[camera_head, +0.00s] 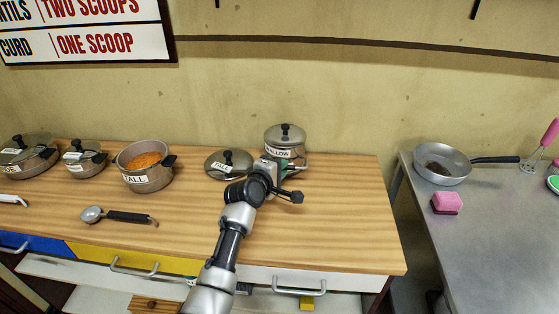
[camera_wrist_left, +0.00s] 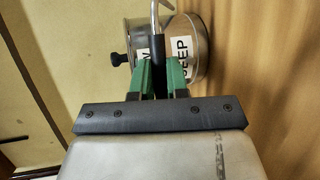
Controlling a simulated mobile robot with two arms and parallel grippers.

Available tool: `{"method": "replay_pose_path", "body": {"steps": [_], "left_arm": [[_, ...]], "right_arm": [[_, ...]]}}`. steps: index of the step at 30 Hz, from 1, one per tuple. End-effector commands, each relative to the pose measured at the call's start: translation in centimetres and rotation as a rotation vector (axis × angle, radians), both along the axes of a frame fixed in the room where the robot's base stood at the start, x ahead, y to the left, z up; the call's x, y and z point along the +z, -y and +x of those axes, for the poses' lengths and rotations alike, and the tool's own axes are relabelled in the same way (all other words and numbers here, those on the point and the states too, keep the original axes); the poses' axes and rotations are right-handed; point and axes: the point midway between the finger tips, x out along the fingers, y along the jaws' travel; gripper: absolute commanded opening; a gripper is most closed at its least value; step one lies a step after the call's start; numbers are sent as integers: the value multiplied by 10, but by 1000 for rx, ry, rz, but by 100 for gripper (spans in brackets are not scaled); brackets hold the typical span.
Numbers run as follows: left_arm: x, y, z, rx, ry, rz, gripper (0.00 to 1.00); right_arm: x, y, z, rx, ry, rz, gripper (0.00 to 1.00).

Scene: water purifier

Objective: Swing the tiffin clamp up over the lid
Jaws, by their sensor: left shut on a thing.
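The tiffin (camera_head: 285,147) is a steel pot with a domed lid (camera_head: 285,133) and black knob, standing at the back right of the wooden counter. Its front label reads partly "SHALLOW"; the left wrist view shows its side (camera_wrist_left: 195,52) with a "DEEP" label, and the knob (camera_wrist_left: 119,60) pointing left. The clamp (camera_wrist_left: 158,50) shows there as a bent metal rod with a black sleeve, in front of the tiffin's side. My left gripper (camera_wrist_left: 160,80) is shut on that sleeve, with green fingers either side. In the head view my left gripper (camera_head: 285,170) hides the tiffin's lower front. My right gripper is out of view.
A lid labelled "TALL" (camera_head: 228,163) lies just left of the tiffin. An open pot of orange food (camera_head: 146,165), lidded pots (camera_head: 85,158) and a ladle (camera_head: 118,216) are farther left. A metal table (camera_head: 478,240) with a pan (camera_head: 441,164) and pink sponge (camera_head: 447,202) stands right.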

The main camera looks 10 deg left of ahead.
Motion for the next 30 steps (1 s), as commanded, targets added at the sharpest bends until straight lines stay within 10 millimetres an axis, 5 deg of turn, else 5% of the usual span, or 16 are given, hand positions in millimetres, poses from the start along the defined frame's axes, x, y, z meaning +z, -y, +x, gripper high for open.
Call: {"method": "replay_pose_path", "body": {"steps": [1,3,12,19,30], "left_arm": [[17,0,2,0,-27,0,0],[22,1,4,-1,-67,-1,0],[38,1,17,-1,-236,3,0],[45,1,28,-1,-356,4,0],[51,1,39,0,-365,5,0]], "right_arm": [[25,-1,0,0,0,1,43],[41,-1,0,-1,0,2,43],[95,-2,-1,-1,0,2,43],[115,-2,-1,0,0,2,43],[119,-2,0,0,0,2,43]]}}
